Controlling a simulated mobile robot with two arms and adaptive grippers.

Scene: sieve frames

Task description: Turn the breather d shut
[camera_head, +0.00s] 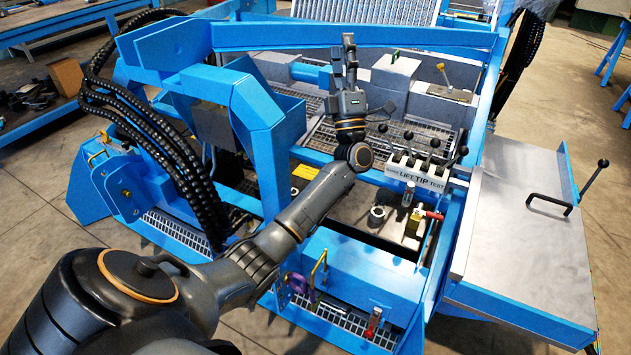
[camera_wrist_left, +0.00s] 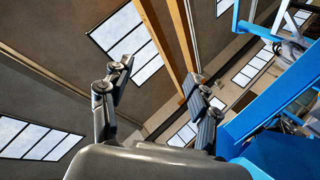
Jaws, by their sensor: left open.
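I cannot tell which part is the breather d; no readable label marks it. A small brass fitting with a red handle (camera_head: 433,215) sits at the front right of the machine's open bay, beside a brass block (camera_head: 412,226). My left gripper (camera_head: 343,56) is raised over the middle of the machine, fingers pointing away and up. In the left wrist view its two fingers (camera_wrist_left: 160,93) stand apart with nothing between them. My right gripper is not in view.
A bank of black-knobbed levers (camera_head: 420,152) with a "LIFT TIP TEST" label is right of my left forearm. A grey-topped side table (camera_head: 515,235) with a black handle stands at right. Blue frame arms (camera_head: 255,125) and black hoses (camera_head: 150,125) crowd the left.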

